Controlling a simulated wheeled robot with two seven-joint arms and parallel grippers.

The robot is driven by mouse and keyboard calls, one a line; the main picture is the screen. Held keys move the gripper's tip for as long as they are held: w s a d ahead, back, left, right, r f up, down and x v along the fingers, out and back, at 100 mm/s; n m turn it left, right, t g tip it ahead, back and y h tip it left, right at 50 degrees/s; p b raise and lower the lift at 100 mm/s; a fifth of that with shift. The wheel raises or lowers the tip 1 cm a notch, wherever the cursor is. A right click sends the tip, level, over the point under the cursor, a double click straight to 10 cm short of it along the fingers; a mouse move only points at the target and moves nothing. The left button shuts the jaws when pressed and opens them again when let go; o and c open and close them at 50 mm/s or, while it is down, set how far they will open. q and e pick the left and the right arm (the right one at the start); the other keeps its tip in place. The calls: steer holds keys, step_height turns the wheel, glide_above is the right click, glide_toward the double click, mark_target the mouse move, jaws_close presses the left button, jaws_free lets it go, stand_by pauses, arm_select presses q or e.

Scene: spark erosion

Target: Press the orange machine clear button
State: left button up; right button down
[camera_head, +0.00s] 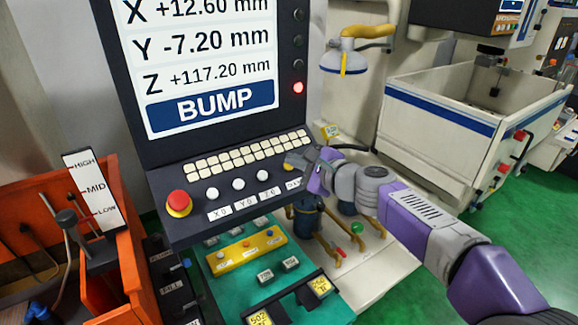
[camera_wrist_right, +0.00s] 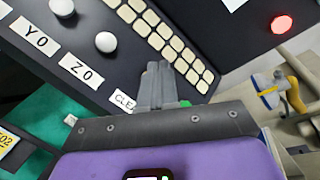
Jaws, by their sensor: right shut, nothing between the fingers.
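The control panel (camera_head: 218,185) has a row of white round buttons above labels X0, Y0 and Z0. The label at the row's right end, reading CLEAR (camera_wrist_right: 125,103) in the right wrist view, is partly covered. The orange clear button is largely hidden by my right gripper; only a small orange sliver (camera_head: 288,167) seems to show by the fingertips. My right gripper (camera_head: 295,160) is shut and empty, with its tips at the panel just above that label. In the right wrist view its fingers (camera_wrist_right: 157,70) point at the panel; contact cannot be told. My left gripper is out of view.
A red emergency button (camera_head: 178,203) sits at the panel's left. A keypad (camera_head: 246,154) lies just above the row. The screen (camera_head: 205,65) reads BUMP, with a lit red lamp (camera_head: 298,88) beside it. An orange bin (camera_head: 125,270) stands left; pipes and valves are below right.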

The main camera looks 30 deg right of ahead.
steer(key=shift+w+f, duration=0.2)
steer(key=shift+f, duration=0.05)
steer(key=shift+w+f+b, duration=0.2)
steer(key=shift+f+b, duration=0.2)
steer(key=shift+b, duration=0.15)
stand_by(0.4)
stand_by(0.4)
steer(key=shift+s+r+p, duration=0.45)
steer(key=shift+r+p, duration=0.15)
steer(key=shift+r, duration=0.15)
steer(key=s+r+p, duration=0.2)
steer(key=r+p, duration=0.1)
steer(key=r, duration=0.1)
steer(key=shift+s+d+r+p, duration=0.1)
steer(key=shift+s+p, duration=0.25)
steer(key=shift+s, duration=0.05)
steer(key=shift+w, duration=0.1)
stand_by(0.5)
